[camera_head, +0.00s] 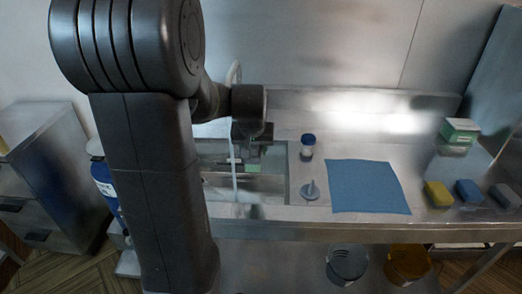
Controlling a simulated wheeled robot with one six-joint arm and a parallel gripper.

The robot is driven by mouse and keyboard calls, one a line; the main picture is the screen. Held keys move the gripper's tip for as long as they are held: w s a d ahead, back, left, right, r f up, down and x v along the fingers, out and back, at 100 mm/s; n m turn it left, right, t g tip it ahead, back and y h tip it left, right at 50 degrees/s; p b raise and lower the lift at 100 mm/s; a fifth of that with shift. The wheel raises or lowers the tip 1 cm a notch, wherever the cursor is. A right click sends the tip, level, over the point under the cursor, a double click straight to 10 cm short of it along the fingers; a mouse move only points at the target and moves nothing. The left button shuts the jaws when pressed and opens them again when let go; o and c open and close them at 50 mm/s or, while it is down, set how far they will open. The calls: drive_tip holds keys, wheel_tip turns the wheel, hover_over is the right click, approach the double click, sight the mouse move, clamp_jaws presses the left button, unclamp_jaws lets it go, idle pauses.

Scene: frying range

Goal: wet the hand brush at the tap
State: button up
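My gripper (250,155) hangs over the sink basin (270,187) at the left of the steel counter, partly hidden by my arm. Its fingers are dark and small, and I cannot tell whether they are open or shut. A small green patch shows at the gripper; I cannot tell whether it is part of the hand brush. The tap (234,72) shows as a pale curved spout behind my arm. A thin pale vertical streak, perhaps water, runs down in front of the basin, beside the gripper. No hand brush is clearly recognisable.
Right of the sink stand a blue-capped jar (308,146) and a grey plug-like piece (311,190). A blue cloth (368,186) lies flat. Farther right are a green-and-white box (459,131) and yellow (438,193), blue (468,192) and grey (504,195) sponges. Two buckets stand below.

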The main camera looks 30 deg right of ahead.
sight(254, 148)
drive_tip(key=w+a+f+b, duration=0.1)
drive_tip(key=w+a, duration=0.3)
drive_tip(key=w, duration=0.5)
drive_tip(key=shift+f, duration=0.5)
drive_tip(key=shift+w+a, duration=0.1)
drive_tip(key=shift+s+d+b, duration=0.15)
drive_tip(key=shift+s+d, duration=0.4)
drive_tip(key=shift+s, duration=0.65)
drive_tip(key=shift+s+d+b, duration=0.1)
drive_tip(key=shift+s+d, duration=0.45)
drive_tip(key=shift+s, duration=0.7)
drive_tip(key=shift+s+d+b, duration=0.15)
drive_tip(key=shift+s+d, duration=0.4)
drive_tip(key=shift+s, duration=0.65)
drive_tip(key=shift+s+d+r+p, duration=0.35)
drive_tip(key=shift+s+r+p, duration=0.1)
drive_tip(key=shift+s+r, duration=0.25)
drive_tip(key=shift+s+d+r+p, duration=0.3)
drive_tip(key=shift+s+r+p, duration=0.15)
drive_tip(key=shift+s+r, duration=0.25)
drive_tip(key=shift+s+d+r+p, duration=0.35)
drive_tip(key=shift+s+r+p, duration=0.15)
drive_tip(key=shift+s, duration=0.25)
drive_tip(key=shift+s+r, duration=0.1)
drive_tip(key=shift+s, duration=0.05)
